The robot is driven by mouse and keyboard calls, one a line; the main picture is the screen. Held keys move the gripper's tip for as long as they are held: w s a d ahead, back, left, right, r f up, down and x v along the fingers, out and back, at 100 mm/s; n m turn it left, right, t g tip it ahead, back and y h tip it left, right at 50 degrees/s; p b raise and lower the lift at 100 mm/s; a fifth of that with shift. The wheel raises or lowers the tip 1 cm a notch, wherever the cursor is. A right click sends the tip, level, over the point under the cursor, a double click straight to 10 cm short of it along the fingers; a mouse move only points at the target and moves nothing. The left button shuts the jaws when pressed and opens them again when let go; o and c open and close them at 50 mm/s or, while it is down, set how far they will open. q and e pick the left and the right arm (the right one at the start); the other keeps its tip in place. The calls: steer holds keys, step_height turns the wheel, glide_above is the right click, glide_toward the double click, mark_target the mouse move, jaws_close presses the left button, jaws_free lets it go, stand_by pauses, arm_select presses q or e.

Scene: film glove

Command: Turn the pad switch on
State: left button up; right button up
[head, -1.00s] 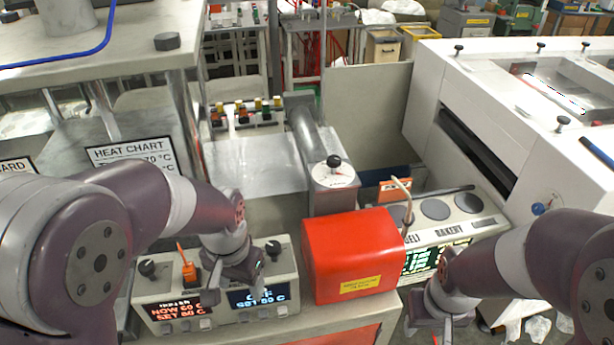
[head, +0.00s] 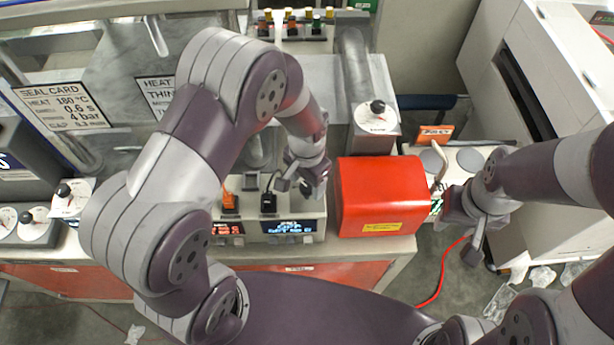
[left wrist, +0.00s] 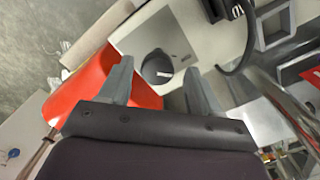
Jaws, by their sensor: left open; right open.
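A beige control box (head: 307,229) stands left of the red cover, with a red display (head: 228,228) and a blue display (head: 289,227). An orange lever switch (head: 230,201) and a black lever switch (head: 268,200) stand on its top; which one is the pad switch I cannot read. My left gripper (head: 294,186) is open over the right end of the box, just right of the black lever. In the left wrist view, a round black knob (left wrist: 157,67) lies between its open fingers; contact is unclear. My right gripper (head: 463,236) is open, right of the red cover.
The red cover (head: 382,198) stands close to the right of my left gripper. A white dial (head: 377,117) is behind it. A bakery panel (head: 470,160) is partly hidden by my right arm. Heat chart signs (head: 62,106) stand at the left.

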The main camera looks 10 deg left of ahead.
arm_select(q)
steer(key=shift+s+d+r, duration=0.1)
steer(key=shift+s+r, duration=0.1)
steer(key=shift+s, duration=0.35)
steer(key=c, duration=0.4)
steer(key=shift+w+f, duration=0.1)
steer(key=shift+w, duration=0.25)
steer(key=c, duration=0.6)
steer(key=shift+s, duration=0.1)
arm_select(e)
steer(key=shift+s, duration=0.4)
